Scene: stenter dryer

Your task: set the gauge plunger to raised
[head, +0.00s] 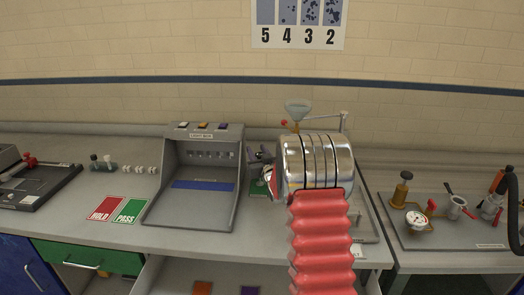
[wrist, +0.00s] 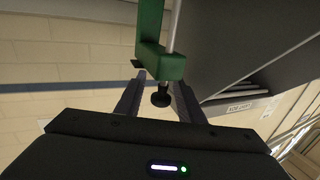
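In the wrist view a green bracket-shaped frame (wrist: 152,52) hangs into the picture from the top. A thin silver rod (wrist: 174,28) runs beside it and a black knob (wrist: 161,99) shows below it; these look like the gauge and its plunger. My gripper (wrist: 160,92) is open, with one finger on each side of the knob and a visible gap to both. In the head view my arm hides most of the gauge and gripper; only a green patch (head: 258,188) shows left of the arm. How far the plunger is raised cannot be told.
A grey light box (head: 190,205) stands left of my arm, with red HOLD (head: 104,208) and green PASS (head: 131,210) cards beside it. To the right a tray (head: 455,238) carries a dial (head: 417,221) and several small tools. A glass funnel (head: 297,108) stands behind my arm.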

